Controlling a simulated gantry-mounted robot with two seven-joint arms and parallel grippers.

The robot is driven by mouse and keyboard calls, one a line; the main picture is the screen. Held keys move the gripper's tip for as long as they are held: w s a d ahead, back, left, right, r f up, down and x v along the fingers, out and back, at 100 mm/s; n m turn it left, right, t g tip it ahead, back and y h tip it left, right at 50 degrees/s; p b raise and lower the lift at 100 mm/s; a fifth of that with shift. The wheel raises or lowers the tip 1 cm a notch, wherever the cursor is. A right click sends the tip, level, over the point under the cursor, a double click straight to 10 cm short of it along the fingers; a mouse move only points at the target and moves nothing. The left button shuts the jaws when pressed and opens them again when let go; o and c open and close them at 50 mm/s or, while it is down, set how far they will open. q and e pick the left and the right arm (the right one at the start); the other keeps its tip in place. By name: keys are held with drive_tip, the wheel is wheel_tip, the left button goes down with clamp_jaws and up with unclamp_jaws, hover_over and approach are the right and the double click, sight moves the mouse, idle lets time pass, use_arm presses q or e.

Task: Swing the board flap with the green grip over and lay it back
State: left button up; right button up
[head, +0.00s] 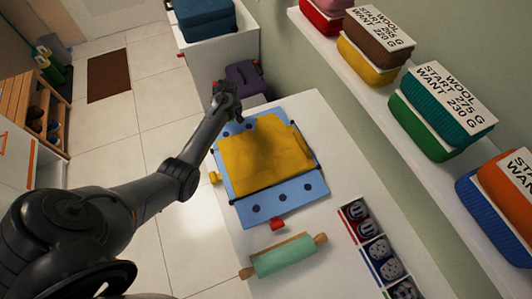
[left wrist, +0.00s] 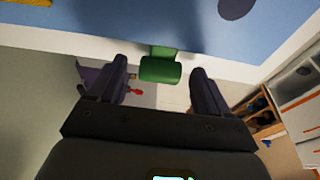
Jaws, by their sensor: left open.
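The blue folding board (head: 300,190) lies on the white table with a yellow cloth (head: 262,155) spread over its middle. It has a red grip (head: 277,224) at its near edge and a yellow grip (head: 214,177) at its left edge. The green grip (left wrist: 160,66) sticks out from the board's edge in the left wrist view; in the head view my gripper hides it. My left gripper (head: 228,93) is at the board's far end. It is open, with the green grip between its fingers (left wrist: 159,75) and a gap on each side. My right gripper is out of view.
A green rolling pin (head: 285,258) and a sectioned tray (head: 352,212) lie on the table in front of and right of the board. A shelf (head: 352,65) with folded wool and labels runs along the right wall. A purple object (head: 246,78) is beyond the far table edge.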

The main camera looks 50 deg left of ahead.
use_arm(q)
drive_tip(key=shift+f, duration=0.7)
drive_tip(key=shift+c, duration=0.3)
drive_tip(key=c, duration=0.6)
